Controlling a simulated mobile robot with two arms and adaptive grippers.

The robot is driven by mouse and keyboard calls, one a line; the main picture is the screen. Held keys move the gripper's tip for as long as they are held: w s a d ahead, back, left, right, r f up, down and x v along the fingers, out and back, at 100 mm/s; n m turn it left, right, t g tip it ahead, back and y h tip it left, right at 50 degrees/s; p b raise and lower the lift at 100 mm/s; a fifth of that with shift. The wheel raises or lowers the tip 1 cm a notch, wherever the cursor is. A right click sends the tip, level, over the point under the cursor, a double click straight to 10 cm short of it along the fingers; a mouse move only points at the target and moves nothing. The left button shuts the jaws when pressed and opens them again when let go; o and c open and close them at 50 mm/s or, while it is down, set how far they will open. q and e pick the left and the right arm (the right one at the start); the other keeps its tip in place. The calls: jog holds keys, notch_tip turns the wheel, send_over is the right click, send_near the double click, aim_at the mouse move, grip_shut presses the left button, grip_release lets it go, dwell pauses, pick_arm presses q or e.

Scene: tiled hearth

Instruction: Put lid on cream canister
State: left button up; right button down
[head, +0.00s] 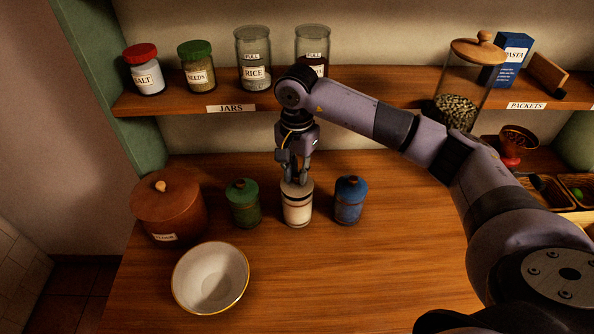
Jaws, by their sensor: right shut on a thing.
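The cream canister (297,211) stands upright on the wooden counter, between a green canister and a blue canister. Its pale lid (303,188) shows at the canister's top, directly under my right gripper (295,178). The right gripper points down and is shut on the lid, at its knob, which the fingers mostly hide. The lid looks level and in line with the canister; I cannot tell whether it is fully seated or a little above the rim. My left gripper is out of view.
The green canister (243,204) and blue canister (349,200) stand close on either side, both lidded. A brown flour pot (168,207) and a white bowl (211,278) are at left. The jar shelf (190,99) runs behind. The counter in front is clear.

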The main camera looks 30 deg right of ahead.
jog(key=shift+f+b, duration=0.8)
jog(key=shift+f, duration=0.1)
jog(key=c, duration=1.4)
grip_release()
jog(key=shift+c, duration=0.2)
jog(key=shift+r, duration=0.25)
jog(key=shift+r+p, duration=1)
jog(key=shift+r, duration=0.85)
jog(key=shift+r, duration=0.2)
notch_tip(320, 180, up, 12)
